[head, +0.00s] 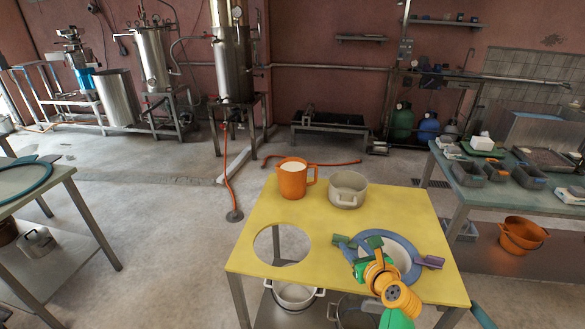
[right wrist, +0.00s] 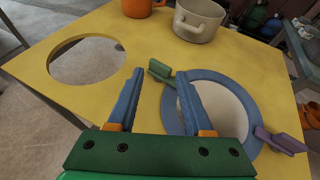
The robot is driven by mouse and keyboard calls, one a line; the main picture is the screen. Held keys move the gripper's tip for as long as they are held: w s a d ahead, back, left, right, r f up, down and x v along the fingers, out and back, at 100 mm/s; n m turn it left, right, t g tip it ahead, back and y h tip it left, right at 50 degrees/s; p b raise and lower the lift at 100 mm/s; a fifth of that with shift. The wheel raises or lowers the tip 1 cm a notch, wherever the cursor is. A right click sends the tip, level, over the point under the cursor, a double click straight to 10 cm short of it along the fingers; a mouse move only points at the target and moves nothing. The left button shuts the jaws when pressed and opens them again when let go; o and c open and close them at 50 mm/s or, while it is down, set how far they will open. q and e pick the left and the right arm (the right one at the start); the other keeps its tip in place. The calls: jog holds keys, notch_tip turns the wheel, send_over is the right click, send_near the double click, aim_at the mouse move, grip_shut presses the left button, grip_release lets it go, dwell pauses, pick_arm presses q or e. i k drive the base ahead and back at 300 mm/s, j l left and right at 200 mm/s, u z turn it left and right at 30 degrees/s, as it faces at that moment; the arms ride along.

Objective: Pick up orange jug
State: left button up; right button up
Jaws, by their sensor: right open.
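The orange jug (head: 292,182) stands upright on the back part of the yellow table (head: 255,225), its handle toward the right. It holds something pale. Its lower part shows at the top edge of the right wrist view (right wrist: 138,8). My right gripper (head: 358,247) is open and empty. It is over the front right of the table, by the blue-rimmed ring, apart from the jug and nearer to me. Its two blue fingers (right wrist: 158,76) show spread in the right wrist view. My left gripper is not in view.
A beige two-handled pot (head: 347,189) stands just right of the jug. A round hole (head: 281,245) opens in the table's left half. A blue-rimmed ring (right wrist: 247,97) with green and purple handles lies at the right. An orange basin (head: 522,235) sits on a shelf farther right.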

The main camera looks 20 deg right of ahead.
aim_at(291, 173)
jog(key=i+l, duration=0.15)
jog(key=i, duration=0.35)
jog(key=i+l, duration=0.15)
jog(key=i, duration=0.4)
